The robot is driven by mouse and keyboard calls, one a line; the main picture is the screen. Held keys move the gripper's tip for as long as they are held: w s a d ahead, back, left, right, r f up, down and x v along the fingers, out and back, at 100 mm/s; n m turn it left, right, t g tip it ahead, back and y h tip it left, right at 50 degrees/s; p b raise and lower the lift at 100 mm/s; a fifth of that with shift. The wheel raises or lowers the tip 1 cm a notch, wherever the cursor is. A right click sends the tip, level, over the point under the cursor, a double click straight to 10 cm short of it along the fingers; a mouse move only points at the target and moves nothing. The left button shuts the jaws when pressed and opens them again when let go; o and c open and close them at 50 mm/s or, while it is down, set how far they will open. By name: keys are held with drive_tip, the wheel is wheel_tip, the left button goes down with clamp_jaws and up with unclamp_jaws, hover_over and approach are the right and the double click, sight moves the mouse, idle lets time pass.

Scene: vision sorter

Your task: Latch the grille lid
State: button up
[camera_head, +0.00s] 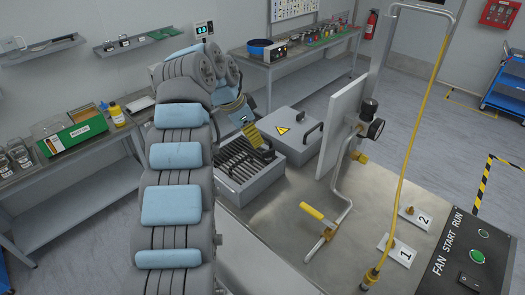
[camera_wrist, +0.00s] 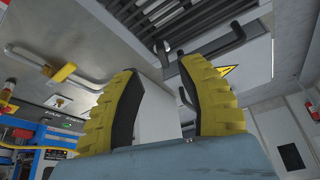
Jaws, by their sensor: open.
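The grille (camera_head: 238,163), a set of dark slats, lies in the top of a low grey metal box on the steel bench. Directly behind it is a flat grey panel (camera_head: 283,122) with a yellow warning triangle and a dark handle (camera_head: 313,131). I cannot tell a latch clearly. My gripper (camera_head: 256,134), with yellow ribbed fingers, is above the back of the grille, near the panel's edge. In the wrist view my gripper (camera_wrist: 160,68) is open with nothing between its fingers. The grille (camera_wrist: 172,20) and warning panel (camera_wrist: 258,65) show beyond the fingertips.
An upright white panel (camera_head: 342,128) with dark knobs stands right of the box. A yellow cable (camera_head: 409,140) hangs at the right, beside number plates (camera_head: 398,250) and a fan control panel (camera_head: 474,252).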

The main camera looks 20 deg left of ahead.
sight(262, 153)
drive_tip(key=p+x, duration=0.2)
drive_tip(key=x, duration=0.6)
drive_tip(key=shift+p, duration=0.3)
clamp_jaws()
